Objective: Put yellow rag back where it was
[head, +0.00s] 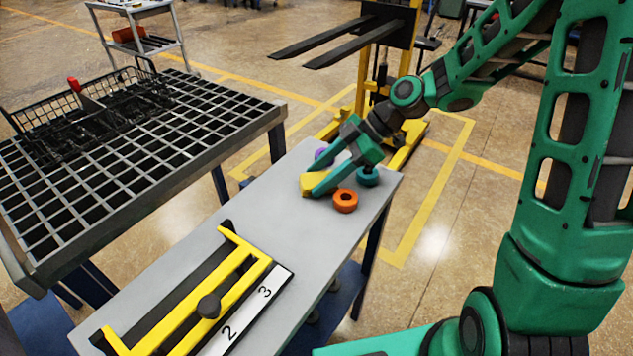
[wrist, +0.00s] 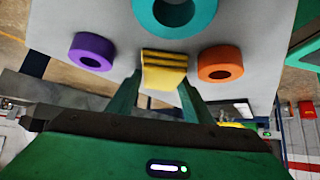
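The yellow rag (head: 309,184) is a small folded pad at the far end of the grey table. It also shows in the wrist view (wrist: 163,72), with dark stripes along its layers. My gripper (head: 319,180) reaches down over the table, one finger on each side of the rag. In the wrist view, the fingertips (wrist: 161,84) meet the rag's two sides with no clear gap, so it looks shut on the rag. The rag is at or just above the tabletop; I cannot tell whether it touches.
An orange ring (head: 345,201), a teal ring (head: 368,176) and a purple ring (head: 321,154) surround the rag closely. A yellow fixture (head: 252,252) with a numbered strip lies at the table's near end. The tabletop between is clear. A black grid table stands at left.

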